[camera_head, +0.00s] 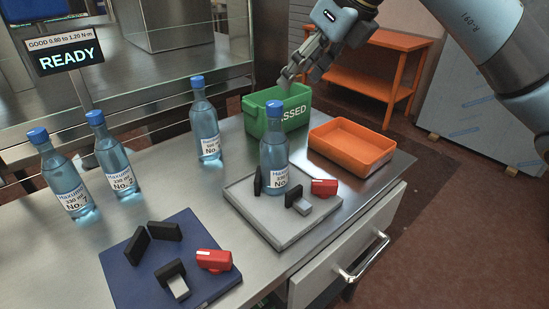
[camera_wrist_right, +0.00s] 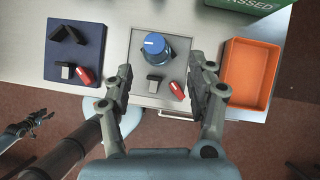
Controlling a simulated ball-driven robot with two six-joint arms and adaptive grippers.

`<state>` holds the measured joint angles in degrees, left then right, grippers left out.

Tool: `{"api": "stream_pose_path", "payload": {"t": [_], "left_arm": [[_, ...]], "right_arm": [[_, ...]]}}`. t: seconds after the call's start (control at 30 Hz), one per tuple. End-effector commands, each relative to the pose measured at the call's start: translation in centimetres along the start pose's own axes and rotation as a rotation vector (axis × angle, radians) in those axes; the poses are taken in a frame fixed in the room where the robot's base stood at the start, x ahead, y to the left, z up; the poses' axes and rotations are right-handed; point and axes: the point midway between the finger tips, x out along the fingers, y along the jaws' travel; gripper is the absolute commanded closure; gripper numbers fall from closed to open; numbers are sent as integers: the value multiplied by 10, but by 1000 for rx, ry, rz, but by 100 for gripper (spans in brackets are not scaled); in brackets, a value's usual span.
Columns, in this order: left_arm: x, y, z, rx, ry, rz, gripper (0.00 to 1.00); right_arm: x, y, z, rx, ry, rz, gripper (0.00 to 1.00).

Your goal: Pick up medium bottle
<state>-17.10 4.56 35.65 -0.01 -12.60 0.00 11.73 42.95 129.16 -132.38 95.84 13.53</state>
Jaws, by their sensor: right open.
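Several blue, clear bottles with blue caps look alike in size; I cannot tell by size which is the medium one. One bottle (camera_head: 273,150) stands upright on the grey plate (camera_head: 240,192), among black blocks and a red clamp (camera_head: 324,187). The wrist view shows this bottle (camera_wrist_right: 153,50) from above, beyond my fingertips. My right gripper (camera_head: 290,76) is open and empty, above and behind the bottle near the green bin. Its two spread fingers show in the wrist view (camera_wrist_right: 161,68). My left gripper (camera_wrist_right: 30,122) shows at the wrist view's left edge, its jaws unclear.
Three more bottles stand on the steel table: one (camera_head: 206,125) behind, two (camera_head: 114,160) (camera_head: 65,180) at left. A blue plate (camera_head: 125,268) holds black blocks and a red clamp (camera_head: 214,260). A green bin (camera_head: 260,127), orange tray (camera_head: 385,163) and READY sign (camera_head: 65,60) stand nearby.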

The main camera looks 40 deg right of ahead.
Motion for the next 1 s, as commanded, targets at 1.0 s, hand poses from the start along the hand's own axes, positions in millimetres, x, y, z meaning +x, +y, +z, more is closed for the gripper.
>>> {"api": "stream_pose_path", "payload": {"t": [1.0], "left_arm": [[-16,-1,1,0,-4,0,60]], "right_arm": [[94,8,-1,-1,0,6,46]]}}
